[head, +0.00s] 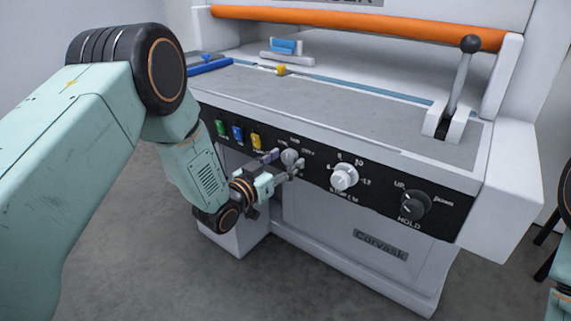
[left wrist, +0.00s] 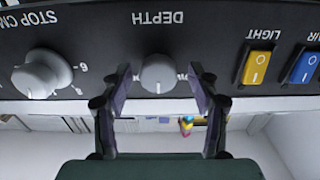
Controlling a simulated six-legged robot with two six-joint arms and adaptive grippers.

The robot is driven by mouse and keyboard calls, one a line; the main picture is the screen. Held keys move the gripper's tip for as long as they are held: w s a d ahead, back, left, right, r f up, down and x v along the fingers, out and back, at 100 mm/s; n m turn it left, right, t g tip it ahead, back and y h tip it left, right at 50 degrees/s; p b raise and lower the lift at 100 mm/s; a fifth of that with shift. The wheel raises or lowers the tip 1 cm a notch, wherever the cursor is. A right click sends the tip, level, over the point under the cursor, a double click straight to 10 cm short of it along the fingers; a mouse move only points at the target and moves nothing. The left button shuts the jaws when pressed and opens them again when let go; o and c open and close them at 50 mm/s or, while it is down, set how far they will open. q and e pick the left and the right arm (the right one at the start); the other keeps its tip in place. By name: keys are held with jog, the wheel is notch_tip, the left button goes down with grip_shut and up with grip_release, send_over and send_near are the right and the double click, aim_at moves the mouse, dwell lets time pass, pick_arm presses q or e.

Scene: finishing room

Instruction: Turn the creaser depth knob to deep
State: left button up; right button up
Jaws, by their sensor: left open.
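The depth knob (head: 289,157) is a small grey round knob on the machine's black front panel. In the left wrist view the depth knob (left wrist: 158,73) sits below the upside-down word DEPTH. My left gripper (head: 283,166) is open at the panel. In the left wrist view its two fingers (left wrist: 160,82) stand on either side of the knob, with a gap showing on both sides. Small lettering surrounds the knob, too small to read surely. Which mark the knob points at I cannot tell. My right gripper is not in view.
Green, blue and yellow rocker switches (head: 238,132) sit left of the knob. A larger white dial (head: 344,177) and a black UP/HOLD/DOWN selector (head: 414,205) sit to its right. A black-knobbed lever (head: 461,80) rises from the bed, below an orange roller (head: 370,26).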

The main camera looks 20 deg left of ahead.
pick_arm(q)
jog(key=shift+w+d, duration=0.2)
jog(key=shift+w, duration=0.05)
jog(key=shift+w, duration=0.1)
jog(key=shift+c, duration=0.2)
jog(key=c, duration=1.1)
